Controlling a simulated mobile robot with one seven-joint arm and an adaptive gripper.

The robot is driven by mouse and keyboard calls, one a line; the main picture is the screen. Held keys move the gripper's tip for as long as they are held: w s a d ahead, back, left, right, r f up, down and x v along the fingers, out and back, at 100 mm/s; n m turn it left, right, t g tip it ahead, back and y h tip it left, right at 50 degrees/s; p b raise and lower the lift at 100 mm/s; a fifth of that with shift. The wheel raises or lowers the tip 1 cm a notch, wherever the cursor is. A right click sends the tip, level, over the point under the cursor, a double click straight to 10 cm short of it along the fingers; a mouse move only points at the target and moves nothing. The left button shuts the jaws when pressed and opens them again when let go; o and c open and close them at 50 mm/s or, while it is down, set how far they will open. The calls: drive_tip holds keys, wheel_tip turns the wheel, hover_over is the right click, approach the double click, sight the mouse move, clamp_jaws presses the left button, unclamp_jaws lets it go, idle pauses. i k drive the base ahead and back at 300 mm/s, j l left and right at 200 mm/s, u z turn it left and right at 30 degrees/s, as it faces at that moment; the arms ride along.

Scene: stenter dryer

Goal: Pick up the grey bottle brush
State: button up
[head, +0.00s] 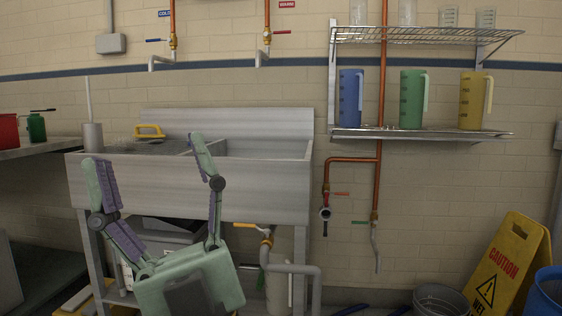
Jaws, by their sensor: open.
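A grey upright cylinder with a thin pale stick rising from it (92,135) stands at the left end of the sink in the head view. It looks like the grey bottle brush, but I cannot tell whether the cylinder is its bristle head or a holder. My gripper (141,150) is in front of the sink, with its green and purple fingers spread wide and nothing between them. The left fingertip appears just below the grey cylinder in the picture. I cannot tell the depth gap between them.
The metal sink (250,180) has a yellow-handled item (150,131) on its left part. A side table (40,150) at left holds a green can (36,128). Shelves with jugs (413,100) hang at right. A yellow caution sign (500,265) and buckets stand on the floor.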

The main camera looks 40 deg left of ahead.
sight(122, 144)
drive_tip(key=u, duration=2.2)
drive_tip(key=i+l+u, duration=0.4)
drive_tip(key=i, duration=0.25)
drive_tip(key=i+l+u, duration=0.4)
drive_tip(key=i+l, duration=0.2)
